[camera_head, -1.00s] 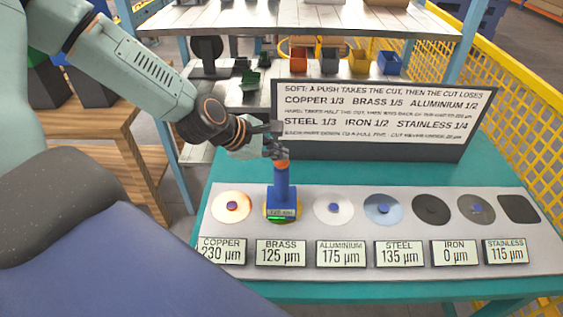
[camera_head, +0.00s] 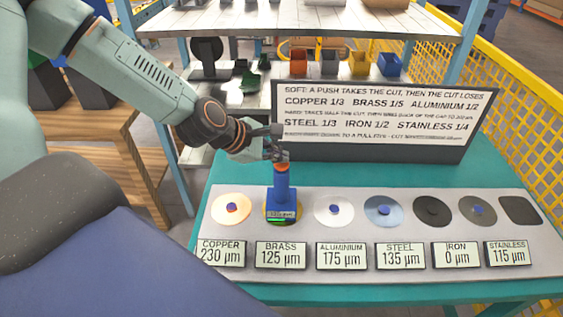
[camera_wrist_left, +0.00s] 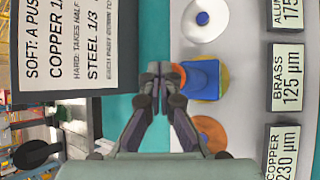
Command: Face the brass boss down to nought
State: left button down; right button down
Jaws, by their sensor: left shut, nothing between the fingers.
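The brass boss (camera_head: 266,213) shows as a gold rim under a blue upright tool (camera_head: 282,196) with an orange-red top and a small lit display with a green bar. The brass readout (camera_head: 281,257) says 125 µm. My left gripper (camera_head: 279,154) is shut and empty, with its fingertips at the tool's top; I cannot tell whether they touch it. In the left wrist view the shut fingertips (camera_wrist_left: 160,70) are beside the orange top, and the gold boss (camera_wrist_left: 225,80) shows past the blue tool. My right gripper is not in view.
A sign (camera_head: 384,112) stands behind the row and lists BRASS 1/5. Copper (camera_head: 231,208), aluminium (camera_head: 333,209), steel (camera_head: 383,210), iron (camera_head: 431,210) and stainless (camera_head: 477,210) discs lie along the grey plate, with a dark pad (camera_head: 519,209) at the right end.

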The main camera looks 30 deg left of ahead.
aim_at(278, 164)
pick_arm(q)
jog(key=shift+f+b, duration=0.45)
dwell(0.4)
jog(key=shift+r, duration=0.1)
jog(key=shift+r+p, duration=1.1)
notch_tip(278, 164, up, 5)
jog(key=p, duration=0.4)
jog(key=shift+r+p, duration=0.1)
jog(key=shift+p, duration=0.25)
dwell(0.6)
